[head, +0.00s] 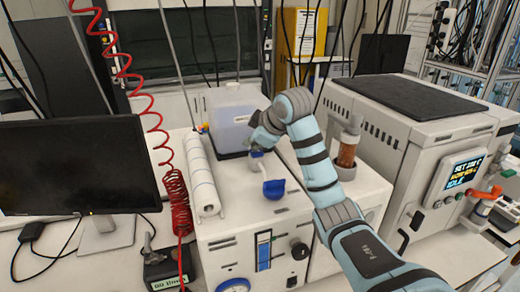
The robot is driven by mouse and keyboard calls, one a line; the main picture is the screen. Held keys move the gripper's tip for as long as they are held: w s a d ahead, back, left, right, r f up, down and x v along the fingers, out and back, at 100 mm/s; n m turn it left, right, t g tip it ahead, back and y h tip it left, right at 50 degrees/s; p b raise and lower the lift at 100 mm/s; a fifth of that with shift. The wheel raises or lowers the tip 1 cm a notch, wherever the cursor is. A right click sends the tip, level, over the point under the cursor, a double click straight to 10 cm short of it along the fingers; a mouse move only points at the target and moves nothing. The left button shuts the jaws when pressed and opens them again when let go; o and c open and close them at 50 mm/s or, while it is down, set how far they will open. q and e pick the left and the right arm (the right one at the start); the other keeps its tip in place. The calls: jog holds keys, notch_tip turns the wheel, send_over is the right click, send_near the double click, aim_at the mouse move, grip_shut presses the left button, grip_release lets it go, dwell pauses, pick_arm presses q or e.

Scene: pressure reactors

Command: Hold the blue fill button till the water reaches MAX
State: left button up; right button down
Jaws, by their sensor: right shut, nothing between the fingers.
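My right gripper (256,143) is shut and empty, its dark fingers pointing down over the top of the white machine (225,215). Just below the fingertips is a small pale block with a bluish top (257,160); I cannot tell whether they touch it or whether it is the fill button. A blue rounded part (273,188) stands in front of it. A translucent tank (228,112) with a bluish tint stands behind the gripper. A narrow blue level window (264,250) is on the machine's front; its marks are too small to read. My left gripper is out of view.
A white roll (203,178) lies left of the gripper. A coiled red hose (178,200) hangs beside a black monitor (78,165). An amber-filled cylinder (347,152) stands right of my forearm, before a large grey unit with a lit display (467,173).

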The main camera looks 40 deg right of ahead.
aim_at(254, 152)
dwell(0.7)
jog(key=shift+d+r+p, duration=0.1)
jog(key=shift+r+p, duration=0.65)
jog(key=shift+r, duration=0.2)
notch_tip(254, 152, up, 5)
jog(key=shift+f, duration=0.1)
dwell(1.1)
